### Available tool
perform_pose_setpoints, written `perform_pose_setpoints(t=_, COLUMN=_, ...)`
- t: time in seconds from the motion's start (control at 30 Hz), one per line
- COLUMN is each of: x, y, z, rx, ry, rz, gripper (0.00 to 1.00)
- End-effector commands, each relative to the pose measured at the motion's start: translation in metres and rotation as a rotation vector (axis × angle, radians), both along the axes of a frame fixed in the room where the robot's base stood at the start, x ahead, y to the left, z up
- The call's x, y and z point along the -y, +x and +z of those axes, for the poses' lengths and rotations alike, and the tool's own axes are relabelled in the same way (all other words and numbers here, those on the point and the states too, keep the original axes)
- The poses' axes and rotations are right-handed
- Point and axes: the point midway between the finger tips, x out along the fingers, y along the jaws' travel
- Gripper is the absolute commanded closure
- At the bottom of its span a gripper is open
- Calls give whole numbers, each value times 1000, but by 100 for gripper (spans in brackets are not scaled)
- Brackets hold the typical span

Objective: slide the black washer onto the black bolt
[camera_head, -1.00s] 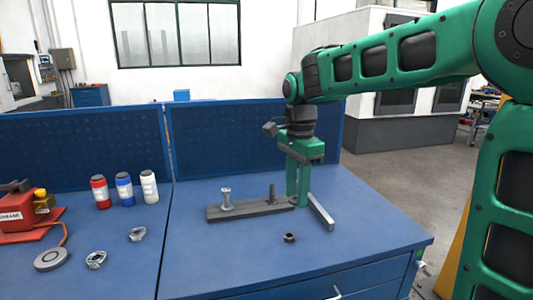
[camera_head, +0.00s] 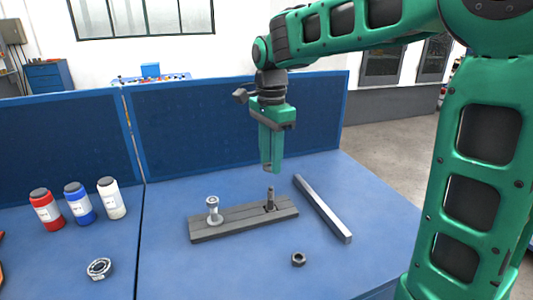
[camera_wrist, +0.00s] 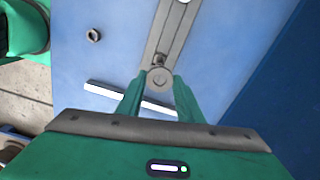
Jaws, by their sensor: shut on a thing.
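The black bolt (camera_head: 270,194) stands upright at the right end of a dark grey bar-shaped base (camera_head: 237,218). My gripper (camera_head: 271,168) points down just above the bolt in the head view. In the wrist view a round grey disc, the washer (camera_wrist: 160,78), shows between the fingertips of my gripper (camera_wrist: 158,85). The jaws are shut on it. The bolt (camera_wrist: 160,58) shows just beyond the washer's edge in the wrist view. In the head view the washer is too small to make out clearly, and its gap to the bolt's tip cannot be told exactly.
A silver bolt (camera_head: 213,210) stands at the base's left end. A long silver bar (camera_head: 323,210) lies to the right. A dark nut (camera_head: 298,259) lies in front. Several bottles stand left, near a metal ring part (camera_head: 99,268). A blue panel (camera_head: 235,130) closes the back.

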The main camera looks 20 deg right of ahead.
Motion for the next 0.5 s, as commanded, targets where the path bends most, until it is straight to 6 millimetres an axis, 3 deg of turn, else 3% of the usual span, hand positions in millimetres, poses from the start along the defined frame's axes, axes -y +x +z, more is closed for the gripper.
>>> perform_pose_setpoints(t=0.5, x=6, y=0, z=-38, rx=-2, ry=1, rz=-8, gripper=90)
